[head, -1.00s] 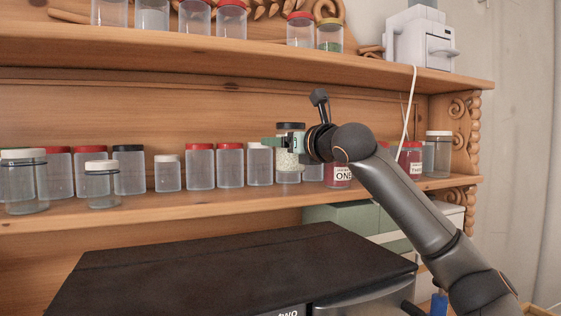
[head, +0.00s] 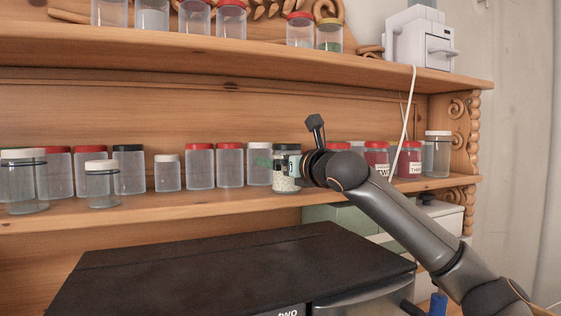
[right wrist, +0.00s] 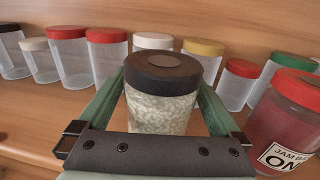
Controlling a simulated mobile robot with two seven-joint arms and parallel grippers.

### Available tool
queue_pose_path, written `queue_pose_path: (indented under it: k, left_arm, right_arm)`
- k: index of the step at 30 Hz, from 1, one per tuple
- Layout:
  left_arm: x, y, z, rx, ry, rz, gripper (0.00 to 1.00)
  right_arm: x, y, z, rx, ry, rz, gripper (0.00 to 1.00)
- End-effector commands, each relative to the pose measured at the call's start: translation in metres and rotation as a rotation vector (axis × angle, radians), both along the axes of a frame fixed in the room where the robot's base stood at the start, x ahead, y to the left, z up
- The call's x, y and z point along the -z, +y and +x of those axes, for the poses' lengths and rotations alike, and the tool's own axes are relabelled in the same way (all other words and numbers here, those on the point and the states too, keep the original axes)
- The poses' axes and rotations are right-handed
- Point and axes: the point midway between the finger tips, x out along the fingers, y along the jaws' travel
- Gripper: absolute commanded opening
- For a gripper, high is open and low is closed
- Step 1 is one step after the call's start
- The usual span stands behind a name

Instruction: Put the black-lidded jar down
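The black-lidded jar (head: 285,181) holds pale grains and stands upright at the front of the middle shelf (head: 235,203), its base appearing level with the shelf surface. In the right wrist view the jar (right wrist: 163,108) sits between the two green fingers of my right gripper (right wrist: 163,84). The fingers press along both sides of its body below the lid. In the head view my right gripper (head: 284,163) reaches the jar from the right and covers part of it. I cannot tell whether the base fully touches the wood. My left gripper is out of view.
A red jam jar (right wrist: 283,120) stands close to the right of the held jar. A white-lidded jar (head: 259,164) and red-lidded jars (head: 230,166) stand to its left. Several more jars line the shelf. A black-topped cabinet (head: 240,265) lies below in front.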

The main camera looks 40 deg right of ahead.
Motion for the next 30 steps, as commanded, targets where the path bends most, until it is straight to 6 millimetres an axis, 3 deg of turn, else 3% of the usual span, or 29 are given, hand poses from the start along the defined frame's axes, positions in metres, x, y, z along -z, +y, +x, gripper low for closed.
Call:
queue_pose_path:
  k: [10, 24, 30]
  left_arm:
    - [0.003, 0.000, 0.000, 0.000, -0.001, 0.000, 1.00]
    - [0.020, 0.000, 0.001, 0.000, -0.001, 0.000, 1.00]
    - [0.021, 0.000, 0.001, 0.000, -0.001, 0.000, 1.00]
  right_arm:
    - [-0.001, 0.002, -0.008, -0.001, -0.002, -0.001, 1.00]
    - [-0.001, 0.019, -0.098, 0.001, -0.001, -0.003, 1.00]
    - [-0.002, 0.023, -0.116, 0.001, 0.000, -0.001, 1.00]
